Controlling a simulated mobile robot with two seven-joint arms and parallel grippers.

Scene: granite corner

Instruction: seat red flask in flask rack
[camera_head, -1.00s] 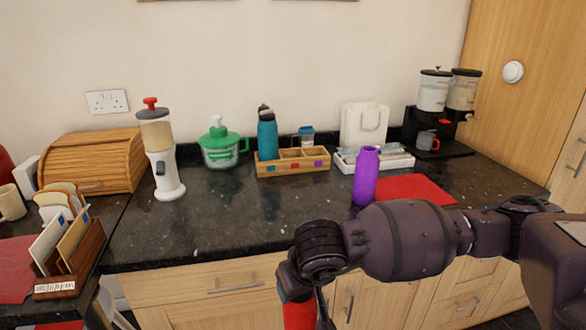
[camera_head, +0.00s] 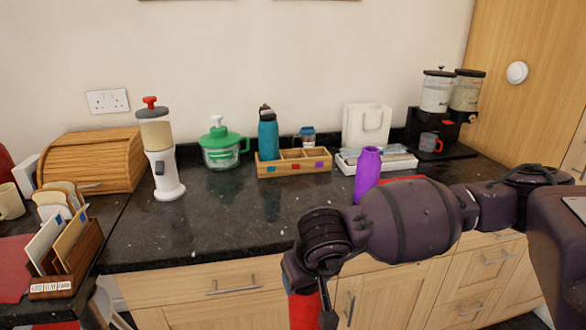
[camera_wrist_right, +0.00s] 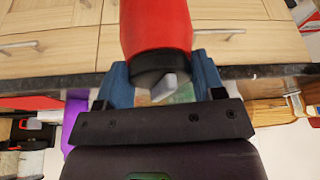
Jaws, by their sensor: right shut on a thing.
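The red flask (camera_head: 304,311) is low in front of the counter in the head view, cut off by the bottom edge. In the right wrist view the red flask (camera_wrist_right: 157,25) has its dark capped end between the fingers of my right gripper (camera_wrist_right: 163,80), which is shut on it. The wooden flask rack (camera_head: 280,170) stands on the counter against the wall, with red, blue and purple squares on its front. A teal flask (camera_head: 268,137) stands in its left slot. The purple flask (camera_head: 367,175) stands on the counter to the right. My left gripper is not in view.
A white tray (camera_head: 400,165) is right of the rack, with a white bag (camera_head: 366,127) behind. A green-lidded bowl (camera_head: 221,146) and a dispenser (camera_head: 160,150) are left of it. The dark counter (camera_head: 230,225) in front of the rack is clear.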

